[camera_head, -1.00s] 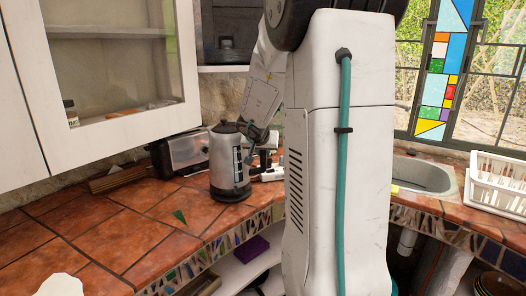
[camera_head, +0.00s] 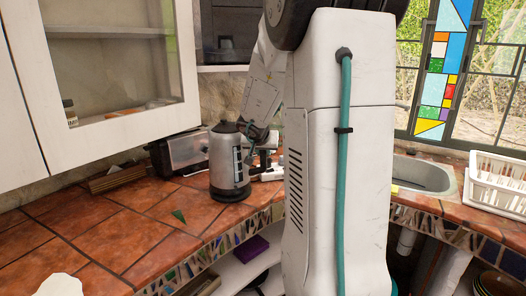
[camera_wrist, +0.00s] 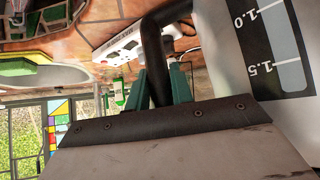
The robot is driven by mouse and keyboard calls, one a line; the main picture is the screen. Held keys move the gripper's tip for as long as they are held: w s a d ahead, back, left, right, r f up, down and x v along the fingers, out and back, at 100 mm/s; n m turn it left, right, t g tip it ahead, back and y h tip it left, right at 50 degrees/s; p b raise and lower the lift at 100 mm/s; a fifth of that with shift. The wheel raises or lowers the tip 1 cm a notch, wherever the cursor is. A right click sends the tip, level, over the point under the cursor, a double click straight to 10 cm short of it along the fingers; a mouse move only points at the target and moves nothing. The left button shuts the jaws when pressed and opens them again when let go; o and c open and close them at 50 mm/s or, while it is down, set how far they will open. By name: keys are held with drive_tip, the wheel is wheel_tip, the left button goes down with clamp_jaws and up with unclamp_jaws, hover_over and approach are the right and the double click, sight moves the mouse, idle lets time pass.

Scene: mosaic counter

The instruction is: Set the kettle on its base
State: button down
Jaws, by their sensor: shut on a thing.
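The kettle (camera_head: 225,165) is a silver jug with a black lid, a dark bottom band and a level window on its right side. It stands upright at the counter's front edge in the head view. In the wrist view its pale body (camera_wrist: 230,60) and marked level window (camera_wrist: 266,40) fill the right. My gripper (camera_wrist: 166,88) has its green fingers closed about the black handle (camera_wrist: 155,42). In the head view my gripper is at the kettle's right side, partly hidden by my arm. I cannot make out a separate base under the kettle.
A toaster-like appliance (camera_head: 177,152) stands close behind the kettle on the left. The tiled counter (camera_head: 110,232) is mostly clear to the left. A sink (camera_head: 425,177) and white dish rack (camera_head: 497,186) are at right.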

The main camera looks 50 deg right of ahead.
drive_tip(key=shift+f, duration=0.5)
drive_tip(key=c, duration=1.5)
unclamp_jaws()
drive_tip(key=shift+s+f, duration=0.1)
drive_tip(key=shift+f, duration=0.05)
drive_tip(key=v, duration=1.1)
